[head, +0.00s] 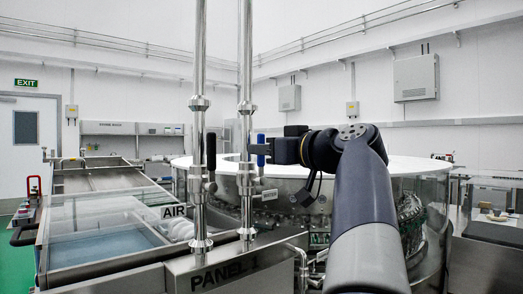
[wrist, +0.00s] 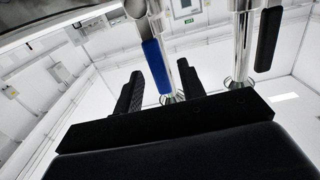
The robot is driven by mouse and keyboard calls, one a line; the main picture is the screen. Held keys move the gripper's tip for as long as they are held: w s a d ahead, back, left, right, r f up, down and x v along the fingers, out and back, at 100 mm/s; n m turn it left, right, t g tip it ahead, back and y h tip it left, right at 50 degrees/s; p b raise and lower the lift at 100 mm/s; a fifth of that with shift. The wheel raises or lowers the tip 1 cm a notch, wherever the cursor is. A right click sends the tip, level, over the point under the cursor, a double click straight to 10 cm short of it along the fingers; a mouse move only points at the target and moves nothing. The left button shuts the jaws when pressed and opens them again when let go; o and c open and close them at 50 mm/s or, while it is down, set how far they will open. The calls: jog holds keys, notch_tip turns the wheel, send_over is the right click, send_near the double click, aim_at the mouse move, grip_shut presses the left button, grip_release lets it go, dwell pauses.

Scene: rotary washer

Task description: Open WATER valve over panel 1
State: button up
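The WATER valve's blue lever (head: 261,140) stands upright beside the right-hand steel pipe (head: 246,80), above the PANEL 1 plate (head: 225,274). A WATER label (head: 270,195) is beside that pipe. My gripper (head: 258,149) reaches in from the right at lever height, and one finger crosses in front of the lever. In the wrist view, my gripper (wrist: 157,80) has its two black fingers apart, with the blue lever (wrist: 156,66) between them in the picture. Gaps show on both sides of the lever. Whether a finger touches it, I cannot tell.
The left pipe (head: 199,80), labelled AIR (head: 174,211), carries a black upright lever (head: 211,150) close to my fingertips' left. The large round washer (head: 180,172) stands behind the pipes. A glass-covered tank (head: 100,245) is at the left.

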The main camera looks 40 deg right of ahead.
jog(key=s, duration=0.8)
jog(key=shift+s+d, duration=0.15)
jog(key=shift+d, duration=0.15)
jog(key=w, duration=0.7)
jog(key=w+a, duration=0.1)
jog(key=w, duration=0.3)
jog(key=shift+s+d, duration=0.1)
